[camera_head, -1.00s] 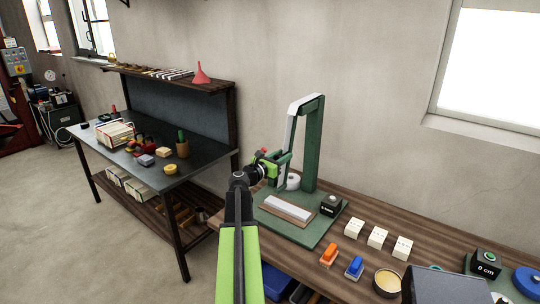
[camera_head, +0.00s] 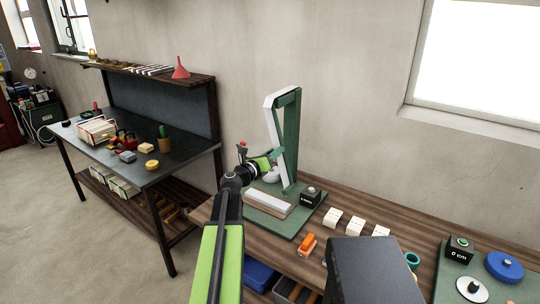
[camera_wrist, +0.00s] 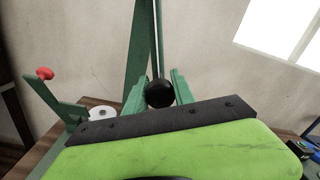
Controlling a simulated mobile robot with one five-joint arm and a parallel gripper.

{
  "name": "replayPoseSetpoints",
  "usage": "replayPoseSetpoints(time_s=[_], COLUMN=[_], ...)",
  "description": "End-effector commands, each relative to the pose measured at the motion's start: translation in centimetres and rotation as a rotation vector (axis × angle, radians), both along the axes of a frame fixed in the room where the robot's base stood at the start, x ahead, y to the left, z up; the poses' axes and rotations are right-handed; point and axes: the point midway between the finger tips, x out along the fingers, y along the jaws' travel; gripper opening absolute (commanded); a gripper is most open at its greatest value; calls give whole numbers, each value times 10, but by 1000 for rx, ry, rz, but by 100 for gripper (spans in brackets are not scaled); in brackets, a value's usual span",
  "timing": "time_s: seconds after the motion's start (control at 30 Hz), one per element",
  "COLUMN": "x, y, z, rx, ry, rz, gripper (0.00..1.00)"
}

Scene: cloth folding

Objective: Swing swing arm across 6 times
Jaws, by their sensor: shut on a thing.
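The green stand (camera_head: 292,140) rises from a green base plate (camera_head: 293,223) on the wooden bench. My gripper (camera_head: 268,162) is at that lower end, above the white block (camera_head: 266,202) on the base plate. In the wrist view my gripper (camera_wrist: 160,92) is shut on a black ball knob (camera_wrist: 160,93), with a finger on each side.
A black box (camera_head: 311,197) stands on the base plate's right. White blocks (camera_head: 355,224) and an orange piece (camera_head: 307,244) lie farther right. A dark grey box (camera_head: 370,270) fills the front. A second workbench (camera_head: 185,165) with tools stands at left.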

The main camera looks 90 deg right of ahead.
Motion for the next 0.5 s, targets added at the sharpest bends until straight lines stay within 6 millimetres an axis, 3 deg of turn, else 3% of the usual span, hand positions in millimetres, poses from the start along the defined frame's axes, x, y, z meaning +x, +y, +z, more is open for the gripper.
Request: replayPoseSetpoints(time_s=[0.27, 0.3, 0.43, 0.5], x=[-6, -6, -6, -6], y=[-1, -1, -1, -1], z=[2, 2, 2, 1], rx=[0, 0, 0, 0], ry=[7, 7, 5, 5], rz=[-10, -10, -10, -10], gripper=[0, 33, 50, 51])
